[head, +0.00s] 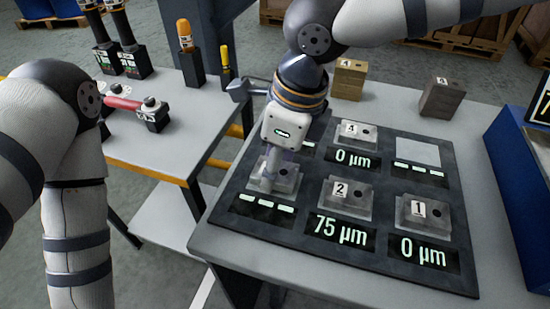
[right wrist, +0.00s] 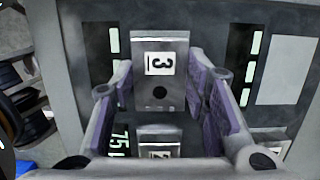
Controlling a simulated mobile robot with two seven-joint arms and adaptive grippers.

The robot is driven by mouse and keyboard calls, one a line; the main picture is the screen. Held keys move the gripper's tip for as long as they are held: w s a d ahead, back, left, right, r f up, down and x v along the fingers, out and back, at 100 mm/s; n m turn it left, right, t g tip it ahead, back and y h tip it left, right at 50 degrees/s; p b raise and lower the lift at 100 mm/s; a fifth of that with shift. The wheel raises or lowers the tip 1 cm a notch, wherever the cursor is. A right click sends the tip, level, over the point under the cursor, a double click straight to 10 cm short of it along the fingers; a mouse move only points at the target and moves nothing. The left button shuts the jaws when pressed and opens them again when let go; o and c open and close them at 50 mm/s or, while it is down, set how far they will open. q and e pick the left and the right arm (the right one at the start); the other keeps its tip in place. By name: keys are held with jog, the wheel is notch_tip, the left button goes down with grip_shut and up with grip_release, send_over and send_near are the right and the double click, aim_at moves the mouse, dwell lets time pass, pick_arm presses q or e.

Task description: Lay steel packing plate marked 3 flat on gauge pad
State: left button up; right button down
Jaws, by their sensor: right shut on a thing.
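The steel packing plate marked 3 (right wrist: 160,85) is held label up between the two fingers of my right gripper (right wrist: 162,95). In the head view the right gripper (head: 270,180) points down at the front-left gauge pad, and plate 3 (head: 288,181) is over that pad. The plate looks about level. I cannot tell whether it touches the pad. The plate and gripper cover the pad, and its readout (head: 263,207) shows dashes. My left arm shows at the left, but its gripper is out of view.
On the dark gauge board (head: 290,235), plate 2 (head: 346,198) reads 75 µm. Plate 1 (head: 423,213) and plate 4 (head: 357,135) read 0 µm. The back-right pad (head: 418,152) and back-left pad (right wrist: 293,70) are bare. Two blocks (head: 349,80) (head: 440,98) stand behind the board.

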jog(key=shift+f, duration=0.3)
jog(key=c, duration=0.8)
grip_release()
jog(key=shift+c, duration=0.2)
jog(key=v, duration=1.2)
jog(key=a+v, duration=0.1)
jog(key=v, duration=0.5)
send_over(290, 174)
